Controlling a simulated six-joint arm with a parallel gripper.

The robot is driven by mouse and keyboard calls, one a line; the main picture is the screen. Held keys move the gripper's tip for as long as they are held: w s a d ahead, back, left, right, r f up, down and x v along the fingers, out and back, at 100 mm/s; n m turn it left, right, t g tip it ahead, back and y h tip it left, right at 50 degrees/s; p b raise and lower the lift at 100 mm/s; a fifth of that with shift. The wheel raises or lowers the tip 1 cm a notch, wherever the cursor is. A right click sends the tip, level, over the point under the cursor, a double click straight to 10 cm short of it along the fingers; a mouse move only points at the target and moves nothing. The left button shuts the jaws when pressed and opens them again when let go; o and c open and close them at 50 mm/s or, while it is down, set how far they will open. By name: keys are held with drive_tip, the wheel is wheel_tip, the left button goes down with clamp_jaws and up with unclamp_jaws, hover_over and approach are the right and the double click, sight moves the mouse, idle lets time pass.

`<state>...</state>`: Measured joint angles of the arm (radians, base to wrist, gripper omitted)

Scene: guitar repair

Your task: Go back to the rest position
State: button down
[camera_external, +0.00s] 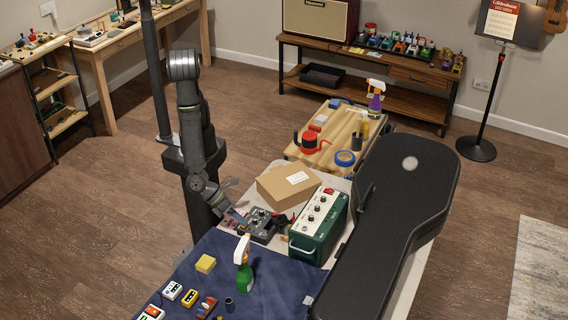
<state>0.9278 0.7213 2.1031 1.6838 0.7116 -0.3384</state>
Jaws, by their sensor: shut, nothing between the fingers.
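My arm is folded, its elbow high and its forearm reaching down beside the workbench. My gripper (238,215) is low at the left edge of the bench, next to a dark grey pedal unit with knobs (263,224). It is shut with nothing held. The fingertips are small here, and I cannot tell whether they touch the unit.
Around it are a cardboard box (289,183), a green amplifier (319,227), a green spray bottle (244,266), a yellow sponge (205,264) and several small pedals on a blue cloth (273,291). A black guitar case (385,220) lies right. Open floor is left.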

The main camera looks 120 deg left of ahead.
drive_tip(key=shift+r, duration=0.15)
wheel_tip(320, 180, up, 7)
wheel_tip(320, 180, down, 7)
drive_tip(key=shift+f, duration=0.2)
wheel_tip(320, 180, up, 10)
drive_tip(key=s+d+r+n+g+h, duration=0.1)
drive_tip(key=s+d, duration=0.2)
drive_tip(key=d, duration=0.6)
drive_tip(key=s+d+n+g+h, duration=0.1)
drive_tip(key=s+d+n, duration=0.1)
drive_tip(key=d, duration=0.6)
drive_tip(key=s+d+r+n+g+h, duration=0.1)
drive_tip(key=s+d, duration=0.3)
drive_tip(key=d, duration=0.5)
drive_tip(key=shift+d+r+n+g, duration=0.3)
drive_tip(key=shift+r+n+g, duration=0.1)
drive_tip(key=shift+n, duration=0.3)
